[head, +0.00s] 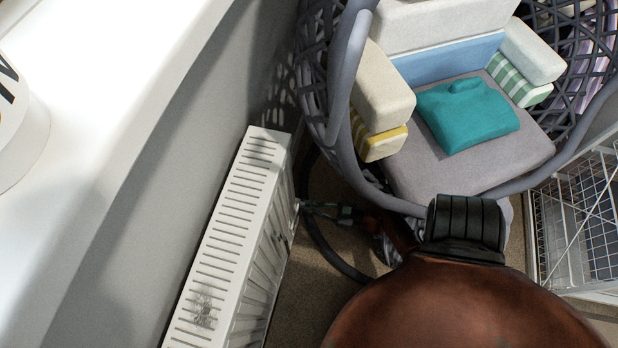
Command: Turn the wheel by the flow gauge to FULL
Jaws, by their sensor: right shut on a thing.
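My right gripper (318,208) is small and dark in the middle of the head view, reaching left to the side of the white radiator (232,215). Its fingertips are at the radiator's right side and shut on a small fitting there, which I take to be the wheel. The wheel is mostly hidden by the fingers, and its setting cannot be read. No flow gauge or FULL mark can be made out. My left gripper is not in view.
A grey woven chair (345,85) with cushions and a teal cushion (467,113) stands close behind my right gripper. A black hose-like curve (326,250) passes below it. A white wire basket unit (585,215) is at right. A white ledge (110,90) runs along the left wall.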

